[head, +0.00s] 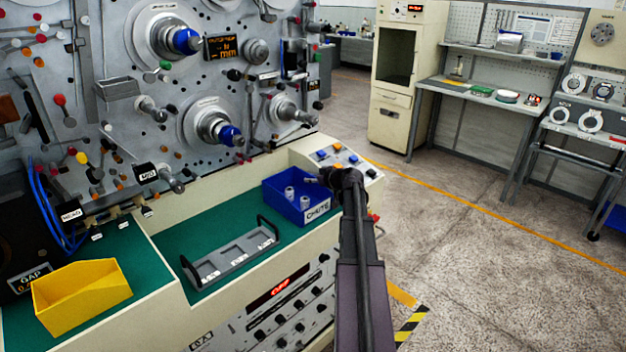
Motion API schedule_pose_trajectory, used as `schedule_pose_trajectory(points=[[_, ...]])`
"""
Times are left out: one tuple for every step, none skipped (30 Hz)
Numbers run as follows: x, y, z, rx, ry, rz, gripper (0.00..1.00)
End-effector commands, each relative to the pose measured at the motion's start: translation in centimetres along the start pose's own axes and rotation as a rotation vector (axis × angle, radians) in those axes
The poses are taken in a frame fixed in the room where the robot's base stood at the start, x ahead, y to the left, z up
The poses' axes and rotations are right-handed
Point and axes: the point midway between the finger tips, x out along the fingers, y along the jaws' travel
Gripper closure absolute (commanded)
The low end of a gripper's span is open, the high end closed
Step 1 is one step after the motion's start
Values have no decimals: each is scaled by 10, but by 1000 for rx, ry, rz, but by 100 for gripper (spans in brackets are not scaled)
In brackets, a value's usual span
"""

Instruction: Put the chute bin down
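The chute bin (272,197) is a blue open box with a white CHUTE label on its front. It appears upright at the right end of the green worktop (150,240), below the button panel. Whether its base touches the worktop cannot be told. A few small pale cylinders (290,194) stand inside it. My gripper (322,178) is at the bin's right rim, seen from behind. My dark wrist hides its fingers and part of the bin's right side, so its grip cannot be told.
A grey tray (232,262) with two black handles lies left of the bin on the green worktop. A yellow bin (82,297) stands at the far left. The machine's face with spindles (212,125) rises behind. A button panel (338,158) lies just behind my wrist.

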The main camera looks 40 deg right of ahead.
Motion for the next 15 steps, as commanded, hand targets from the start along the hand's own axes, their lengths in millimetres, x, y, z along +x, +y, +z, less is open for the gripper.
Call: schedule_pose_trajectory(points=[[0,0,0,0,0,0,57],[0,0,0,0,0,0,57],[0,0,0,0,0,0,57],[0,0,0,0,0,0,57],[0,0,0,0,0,0,57],[0,0,0,0,0,0,57],[0,0,0,0,0,0,57],[0,0,0,0,0,0,57],[-1,0,-1,0,0,1,57],[-1,0,-1,0,0,1,57],[-1,0,-2,0,0,1,57],[-2,0,-3,0,0,1,57],[-2,0,-3,0,0,1,57],[-5,0,-3,1,0,1,57],[-8,0,-3,1,0,2,57]])
